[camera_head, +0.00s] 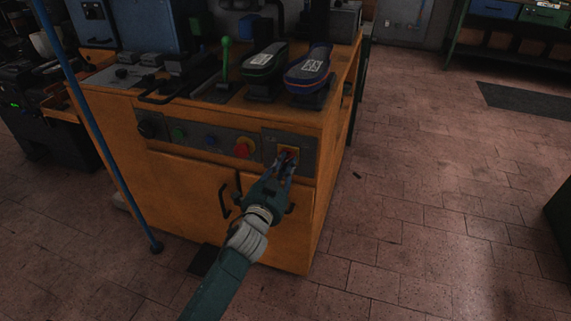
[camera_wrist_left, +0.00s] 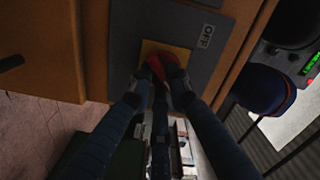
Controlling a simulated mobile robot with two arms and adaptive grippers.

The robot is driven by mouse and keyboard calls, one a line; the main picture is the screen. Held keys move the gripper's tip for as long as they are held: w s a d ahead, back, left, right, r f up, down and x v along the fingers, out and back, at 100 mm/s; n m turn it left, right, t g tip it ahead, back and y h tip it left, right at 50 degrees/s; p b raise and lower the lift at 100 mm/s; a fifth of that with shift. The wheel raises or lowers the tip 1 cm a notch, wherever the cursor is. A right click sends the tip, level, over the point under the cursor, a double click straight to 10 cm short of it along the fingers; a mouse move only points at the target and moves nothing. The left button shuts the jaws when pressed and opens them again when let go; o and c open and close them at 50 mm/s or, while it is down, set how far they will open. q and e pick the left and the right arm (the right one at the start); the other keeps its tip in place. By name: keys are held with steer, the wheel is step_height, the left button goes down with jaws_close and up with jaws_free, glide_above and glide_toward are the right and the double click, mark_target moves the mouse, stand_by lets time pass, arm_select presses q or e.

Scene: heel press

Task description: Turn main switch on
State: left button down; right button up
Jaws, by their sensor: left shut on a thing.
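The main switch (camera_head: 289,151) is a red knob on a yellow plate, at the right end of the grey control panel on the orange machine's front. My left gripper (camera_head: 286,163) reaches it from below and covers part of it. In the left wrist view the red knob (camera_wrist_left: 157,67) sits between the fingertips of my left gripper (camera_wrist_left: 158,82), which is shut on it. An OFF label (camera_wrist_left: 206,36) shows on the grey panel beside the yellow plate. My right gripper is not in view.
On the same panel are a red button on yellow (camera_head: 243,148), a blue button (camera_head: 211,140), a green button (camera_head: 179,134) and a black knob (camera_head: 147,129). Cabinet door handles (camera_head: 224,200) stick out below. A blue pole (camera_head: 100,135) stands at left. The floor at right is mostly clear.

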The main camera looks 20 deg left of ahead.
arm_select(q)
steer(key=shift+f, duration=0.2)
steer(key=c, duration=1.6)
jaws_free()
steer(key=shift+c, duration=0.2)
steer(key=shift+r, duration=0.1)
steer(key=s, duration=1.2)
steer(key=shift+a, duration=0.2)
